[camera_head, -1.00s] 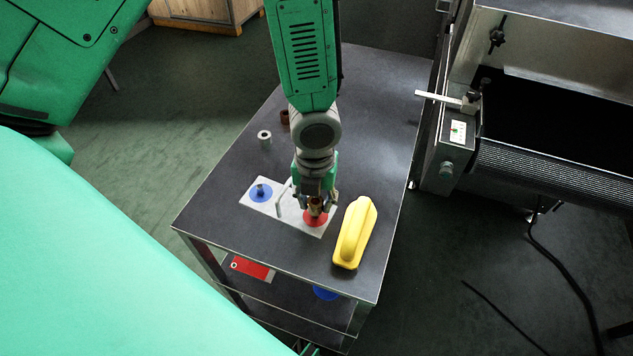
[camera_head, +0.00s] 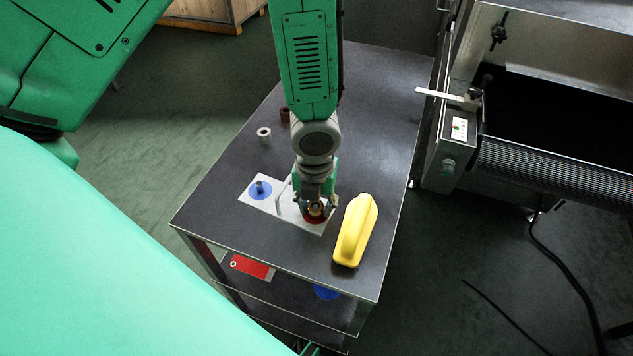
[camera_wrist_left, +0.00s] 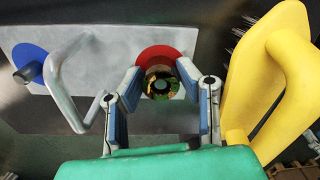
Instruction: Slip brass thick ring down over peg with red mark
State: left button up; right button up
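The brass thick ring (camera_wrist_left: 161,82) sits between the blue-padded fingertips of my left gripper (camera_wrist_left: 160,72), which look closed on its sides. In the head view the left gripper (camera_head: 316,207) points down at the front end of the plate. Behind the ring lies the round red mark (camera_wrist_left: 153,57), mostly covered in the head view. The ring is low, close over the red mark; the peg there is hidden, so I cannot tell how far the ring is around it. The light grey plate (camera_head: 289,208) also carries a peg with a blue mark (camera_head: 261,190). My right gripper is out of view.
A yellow handled block (camera_head: 355,231) stands close right of the gripper. A grey handle (camera_wrist_left: 68,80) rises from the plate between the marks. A grey cylinder (camera_head: 264,134) and a brown one (camera_head: 285,115) stand farther back. The right back of the tabletop (camera_head: 380,110) is clear.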

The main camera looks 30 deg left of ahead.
aim_at(315, 205)
pick_arm(q)
jog(key=o, duration=0.3)
notch_tip(315, 205, up, 12)
dwell(0.5)
dwell(0.5)
